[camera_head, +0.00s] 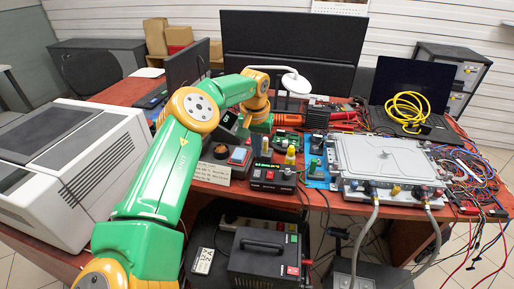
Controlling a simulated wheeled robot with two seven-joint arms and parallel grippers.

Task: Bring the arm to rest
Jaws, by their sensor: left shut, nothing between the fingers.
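My green and yellow left arm comes in from the lower left and bends over the table. Its left gripper (262,124) is at the far end, small and partly hidden by the wrist, low over the table among the instruments. It is shut with nothing in it. My right gripper is not in view. Two grey hoses (366,235) (436,235) hang from fittings on the front of a flat silver metal unit (385,158) on the right of the table. The hoses are apart from my left gripper.
A large white machine (75,165) stands at the left, close to my arm. Black monitors (290,45) stand behind. Small instruments (270,178) crowd the table's front edge. A laptop with a coiled yellow cable (407,108) and tangled wires (470,175) are at the right.

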